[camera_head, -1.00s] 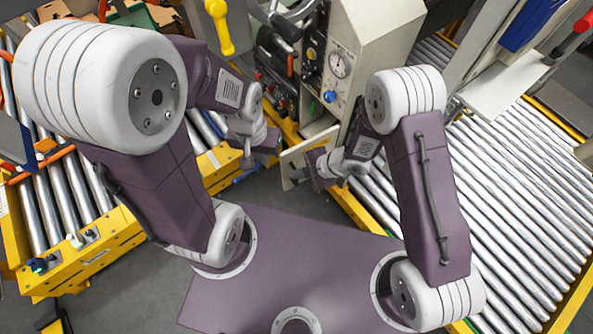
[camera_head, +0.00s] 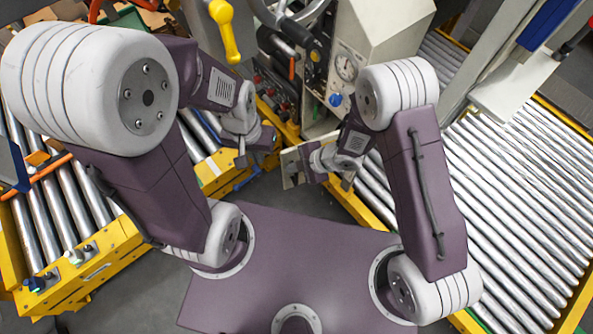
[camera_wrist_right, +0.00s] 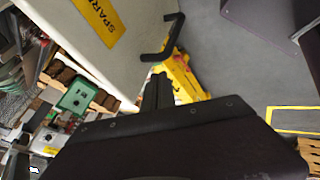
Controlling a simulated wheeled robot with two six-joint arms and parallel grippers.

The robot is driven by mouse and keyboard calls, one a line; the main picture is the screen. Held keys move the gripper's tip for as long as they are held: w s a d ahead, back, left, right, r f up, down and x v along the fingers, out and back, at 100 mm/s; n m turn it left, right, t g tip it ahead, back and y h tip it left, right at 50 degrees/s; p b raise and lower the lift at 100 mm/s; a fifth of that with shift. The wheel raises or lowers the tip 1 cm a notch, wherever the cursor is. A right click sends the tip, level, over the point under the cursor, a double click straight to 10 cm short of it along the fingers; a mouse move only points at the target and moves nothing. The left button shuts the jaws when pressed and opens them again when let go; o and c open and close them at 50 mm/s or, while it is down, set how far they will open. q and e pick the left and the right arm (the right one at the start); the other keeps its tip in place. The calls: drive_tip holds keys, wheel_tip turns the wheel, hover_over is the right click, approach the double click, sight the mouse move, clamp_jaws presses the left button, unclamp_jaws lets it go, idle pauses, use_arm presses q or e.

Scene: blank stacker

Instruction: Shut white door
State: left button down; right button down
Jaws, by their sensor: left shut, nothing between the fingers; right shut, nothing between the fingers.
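The white door (camera_wrist_right: 118,42) fills the upper left of the right wrist view as a pale panel with a yellow label and a black bar handle (camera_wrist_right: 165,40). In the head view a pale door panel (camera_head: 289,168) stands out from the machine's lower front, partly hidden by my right arm. My right gripper (camera_wrist_right: 158,88) is shut and empty, with its fingertips close to the panel's edge. I cannot tell if they touch it. My left gripper (camera_head: 258,156) is shut and empty, to the left of the panel in the head view.
The beige machine (camera_head: 385,30) carries a gauge (camera_head: 346,67) and a blue knob (camera_head: 335,100). Roller conveyors with yellow frames lie left (camera_head: 60,215) and right (camera_head: 500,190). A yellow-handled lever (camera_head: 226,35) hangs above my left arm. Grey floor (camera_wrist_right: 235,70) is clear beside the door.

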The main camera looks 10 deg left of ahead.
drive_tip(key=w+a+m+t+h+b, duration=0.2)
drive_tip(key=w+m+b, duration=0.4)
drive_tip(key=w, duration=0.6)
drive_tip(key=w+a+m+t+h+b, duration=0.3)
drive_tip(key=w+m+b, duration=0.4)
drive_tip(key=w+b, duration=0.3)
drive_tip(key=shift+w+a+t, duration=0.3)
drive_tip(key=shift+w+t, duration=0.1)
drive_tip(key=shift+w, duration=0.55)
